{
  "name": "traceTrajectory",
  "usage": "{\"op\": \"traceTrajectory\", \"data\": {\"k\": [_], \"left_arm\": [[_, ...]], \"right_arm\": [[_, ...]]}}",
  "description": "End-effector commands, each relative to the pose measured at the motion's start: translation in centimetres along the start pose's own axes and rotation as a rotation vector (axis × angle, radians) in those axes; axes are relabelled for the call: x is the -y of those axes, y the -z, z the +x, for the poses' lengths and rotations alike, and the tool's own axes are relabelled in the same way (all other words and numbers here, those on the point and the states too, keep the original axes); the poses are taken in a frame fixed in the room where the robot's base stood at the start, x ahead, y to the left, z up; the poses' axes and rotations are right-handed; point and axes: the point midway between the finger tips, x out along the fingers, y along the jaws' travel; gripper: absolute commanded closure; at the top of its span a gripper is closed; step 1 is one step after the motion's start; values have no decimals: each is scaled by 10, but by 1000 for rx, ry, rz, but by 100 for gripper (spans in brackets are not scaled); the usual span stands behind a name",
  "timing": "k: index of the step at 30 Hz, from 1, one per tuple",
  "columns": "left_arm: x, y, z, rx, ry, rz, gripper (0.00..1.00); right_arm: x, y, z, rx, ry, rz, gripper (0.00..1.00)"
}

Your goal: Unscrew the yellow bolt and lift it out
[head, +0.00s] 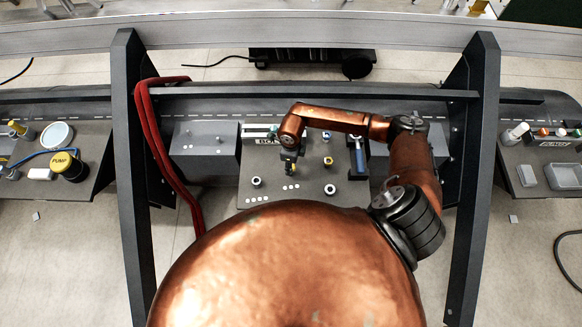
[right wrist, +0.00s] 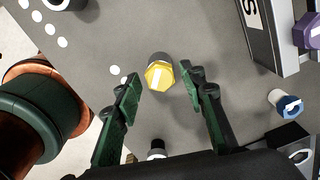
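The yellow bolt (right wrist: 159,76) shows in the right wrist view, its hex head marked with a white stripe. It sits in a dark round collar on the grey panel. My right gripper (right wrist: 162,77) is open, one finger on each side of the bolt's head, with visible gaps on both sides. Nothing is held. In the head view my right gripper (head: 289,167) points down over the panel (head: 305,200), and it and the arm largely hide what is under it. My left gripper is not in view.
In the right wrist view a purple-topped fitting (right wrist: 308,31) and a blue-and-white fitting (right wrist: 289,104) stand at the right. In the head view a gold-topped fitting (head: 328,161) and dark-ringed fittings (head: 257,182) (head: 330,189) stand nearby. A red hose (head: 155,140) hangs at left.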

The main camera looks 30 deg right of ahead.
Motion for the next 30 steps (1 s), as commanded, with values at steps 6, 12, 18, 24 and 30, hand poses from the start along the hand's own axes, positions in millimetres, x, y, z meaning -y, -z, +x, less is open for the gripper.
{"op": "traceTrajectory", "data": {"k": [6,12,18,24,30], "left_arm": [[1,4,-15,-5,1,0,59],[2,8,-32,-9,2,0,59],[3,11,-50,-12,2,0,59],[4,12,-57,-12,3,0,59],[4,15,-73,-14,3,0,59]], "right_arm": [[-1,0,-4,0,-2,246,62],[-1,0,-4,-1,-3,565,62],[-1,0,-4,-1,-2,879,62],[0,0,-1,0,-1,1042,62],[-1,0,-3,-3,-1,1242,62]]}}
